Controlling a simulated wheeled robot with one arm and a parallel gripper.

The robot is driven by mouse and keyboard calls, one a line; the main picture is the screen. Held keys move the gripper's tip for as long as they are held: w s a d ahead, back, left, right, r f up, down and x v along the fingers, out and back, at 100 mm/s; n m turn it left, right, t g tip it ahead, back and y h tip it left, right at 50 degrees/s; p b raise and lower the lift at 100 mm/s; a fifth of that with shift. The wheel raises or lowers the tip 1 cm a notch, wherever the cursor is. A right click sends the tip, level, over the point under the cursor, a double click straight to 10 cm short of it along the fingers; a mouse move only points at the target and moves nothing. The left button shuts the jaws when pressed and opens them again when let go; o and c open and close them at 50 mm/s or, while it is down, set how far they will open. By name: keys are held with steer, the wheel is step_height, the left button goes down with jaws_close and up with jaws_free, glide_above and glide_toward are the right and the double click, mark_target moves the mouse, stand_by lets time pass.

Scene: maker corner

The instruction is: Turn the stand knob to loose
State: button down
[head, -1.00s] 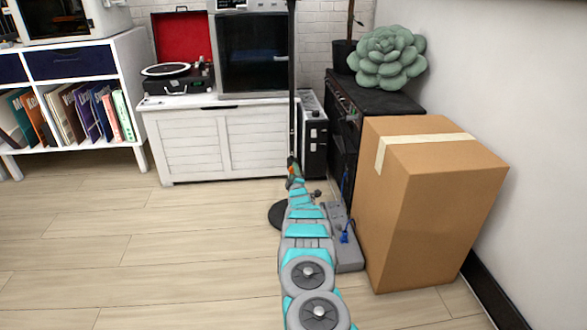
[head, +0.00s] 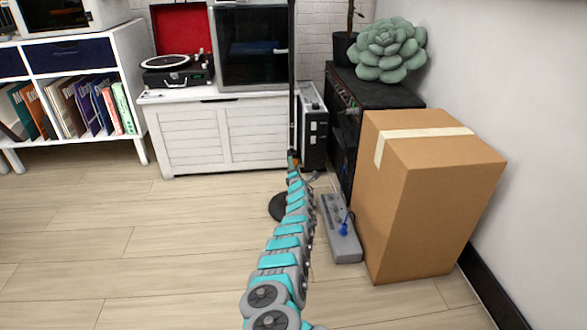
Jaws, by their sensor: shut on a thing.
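The stand is a thin black upright pole (head: 292,85) on a round black base (head: 278,207), in front of the white cabinet. My teal and grey arm reaches away from me to the pole. My gripper (head: 294,164) is small and far off at the end of the arm, at the lower part of the pole. It is shut on the stand knob, which is mostly hidden. A small orange patch shows there. I cannot make out the knob's setting.
A large cardboard box (head: 427,205) stands right of the arm, beside a black cabinet (head: 376,95) with a succulent on top. A grey pedal board (head: 341,235) lies by the box. A white cabinet (head: 225,145) stands behind. The floor at left is clear.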

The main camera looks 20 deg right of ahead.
steer(key=shift+n, duration=0.3)
steer(key=shift+c, duration=1.8)
jaws_free()
steer(key=p+v, duration=0.1)
steer(key=v, duration=0.6)
steer(key=shift+s, duration=0.35)
steer(key=shift+a, duration=0.15)
